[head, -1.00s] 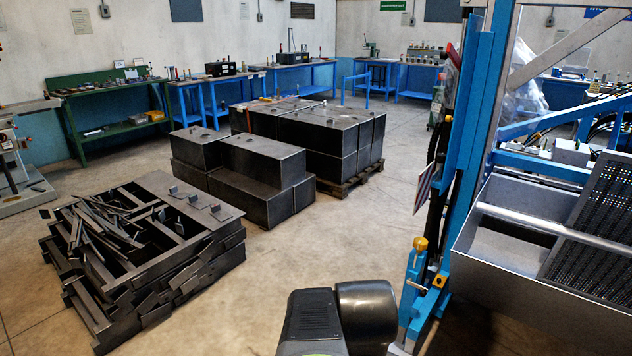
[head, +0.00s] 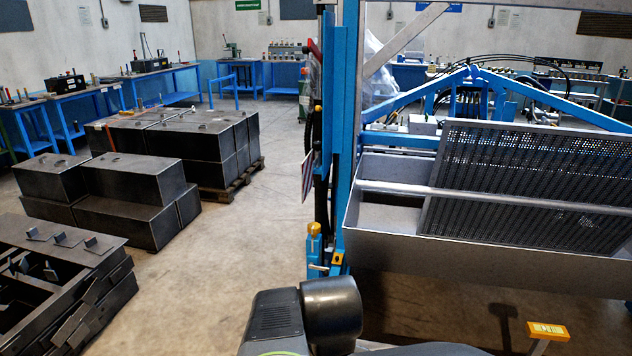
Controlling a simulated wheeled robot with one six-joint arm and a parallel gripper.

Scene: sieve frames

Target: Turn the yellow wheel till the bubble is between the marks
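No yellow wheel can be made out for certain in the head view. A small yellow-orange knob (head: 314,228) sits on top of a blue fitting at the foot of the blue upright. A yellow block (head: 548,329) with a pale strip on its face shows at the bottom right, on a white post. No bubble or marks can be read on it. My dark arm shows at the bottom centre, but my gripper is out of view.
A blue machine frame with an upright (head: 345,120) stands at centre right, with a grey metal trough (head: 480,262) and a perforated screen (head: 530,170). Black boxes (head: 130,190) and stacked dark metal frames (head: 60,270) stand at left. Bare floor (head: 225,235) lies between.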

